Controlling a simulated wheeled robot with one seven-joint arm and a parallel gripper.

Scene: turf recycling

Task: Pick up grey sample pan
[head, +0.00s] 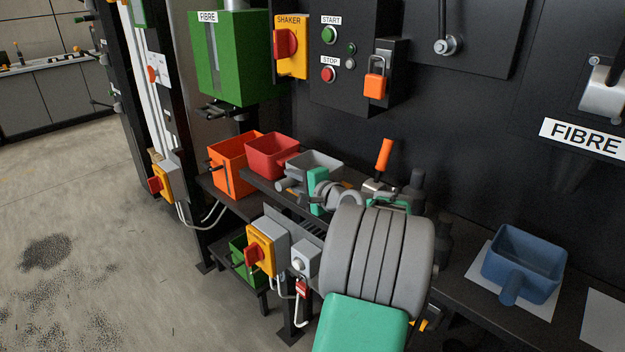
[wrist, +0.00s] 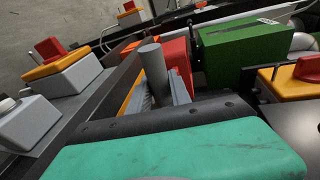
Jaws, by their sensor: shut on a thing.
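The grey sample pan (head: 322,160) shows in the head view on the black shelf, just right of the red pan. Its round grey handle points toward the front left, and it also shows in the wrist view (wrist: 153,65). My gripper (head: 300,186) reaches in from the right and is shut on the handle. The gripper and my arm hide part of the pan's near side. I cannot tell whether the pan touches the shelf.
A red pan (head: 272,155) and an orange bin (head: 235,165) stand left of the grey pan. An orange-handled tool (head: 383,160) stands behind my arm. A blue pan (head: 523,264) sits on white paper at the right. A yellow switch box (head: 261,249) stands in front, below the shelf.

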